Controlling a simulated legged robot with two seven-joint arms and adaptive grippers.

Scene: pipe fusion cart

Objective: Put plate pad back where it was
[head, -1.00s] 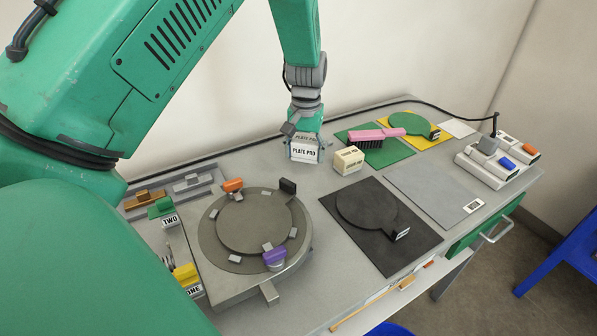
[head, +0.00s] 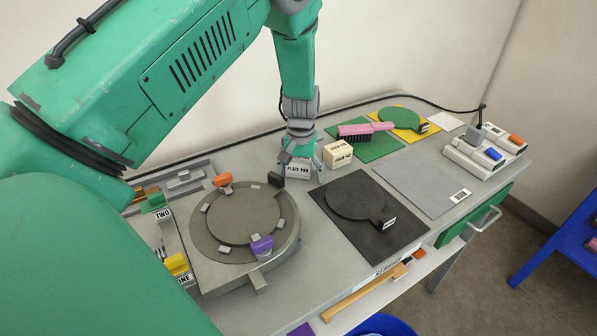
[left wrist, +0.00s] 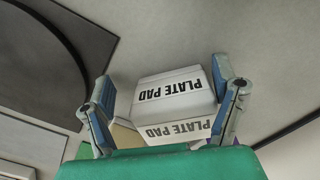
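The plate pad (head: 298,170) is a small white block with a black "PLATE PAD" label. It sits on the grey bench top behind the round plate fixture, left of the cream block. My left gripper (head: 301,163) points down over it, one finger on each side. In the left wrist view the plate pad (left wrist: 172,95) lies between the two blue-grey fingers of my left gripper (left wrist: 163,92). A gap shows between the pad and one finger; the other finger is close to it. The gripper looks open around the pad. My right gripper is not in view.
A cream block (head: 338,154) stands close right of the gripper. The round plate fixture (head: 242,222) with small coloured clamps is in front. A black mat (head: 345,233) lies to the right, and a pink brush (head: 364,130) on a green mat behind.

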